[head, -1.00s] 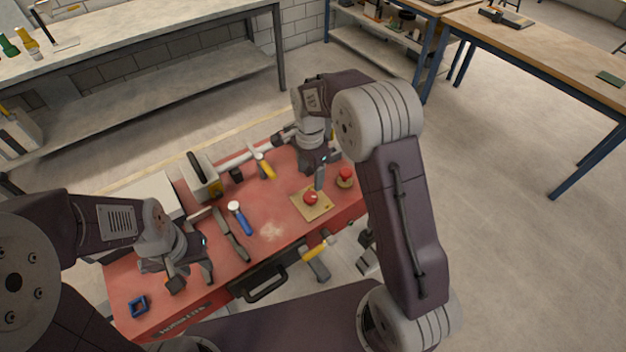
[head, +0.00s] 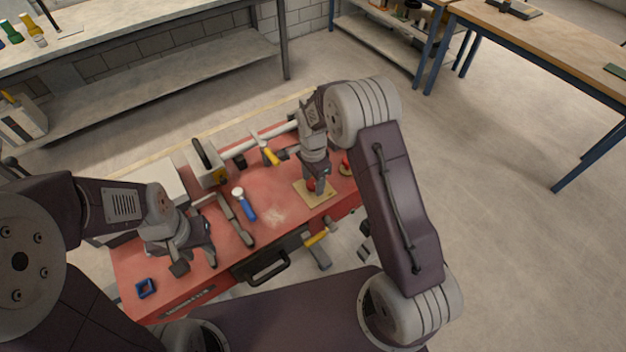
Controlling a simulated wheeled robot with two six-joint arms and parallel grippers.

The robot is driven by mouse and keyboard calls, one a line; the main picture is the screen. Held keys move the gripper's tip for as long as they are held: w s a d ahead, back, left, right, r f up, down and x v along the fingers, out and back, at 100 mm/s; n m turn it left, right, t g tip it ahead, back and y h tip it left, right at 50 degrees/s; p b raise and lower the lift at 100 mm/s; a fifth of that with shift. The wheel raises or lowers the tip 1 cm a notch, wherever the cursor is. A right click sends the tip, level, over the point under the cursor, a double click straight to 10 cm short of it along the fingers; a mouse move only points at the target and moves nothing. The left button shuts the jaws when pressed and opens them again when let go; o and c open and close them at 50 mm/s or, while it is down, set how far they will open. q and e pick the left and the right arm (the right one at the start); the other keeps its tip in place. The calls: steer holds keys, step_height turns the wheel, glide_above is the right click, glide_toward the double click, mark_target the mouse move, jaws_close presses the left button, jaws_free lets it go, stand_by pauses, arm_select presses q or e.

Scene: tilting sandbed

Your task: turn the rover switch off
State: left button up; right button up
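No part is clearly recognizable as a rover switch. A small red round thing (head: 311,186) sits on a square tan plate (head: 318,199) on the red bench top (head: 283,187). My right gripper (head: 317,188) points down right over it and hides part of it. I cannot tell whether its fingers are shut or touch the red thing. A second red round piece (head: 346,163) on a yellowish base stands just right of that gripper. My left gripper (head: 196,262) is open and empty over the left part of the bench.
A blue-handled tool (head: 246,208), a dark-handled tool (head: 240,226) and a yellow-handled tool (head: 270,155) lie on the bench. A grey case (head: 206,166) stands at the back. Bare bench shows around the pale patch (head: 275,215).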

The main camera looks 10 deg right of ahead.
jaws_close()
steer(key=shift+r+n, duration=0.1)
steer(key=shift+n, duration=0.2)
steer(key=n+p, duration=0.1)
steer(key=n, duration=0.1)
steer(key=shift+n, duration=0.4)
steer(key=n+p, duration=0.1)
steer(key=n, duration=0.4)
steer(key=shift+w+n, duration=0.1)
steer(key=shift+n, duration=0.2)
steer(key=n, duration=0.4)
steer(key=shift+p, duration=0.3)
steer(key=shift+n, duration=2.4)
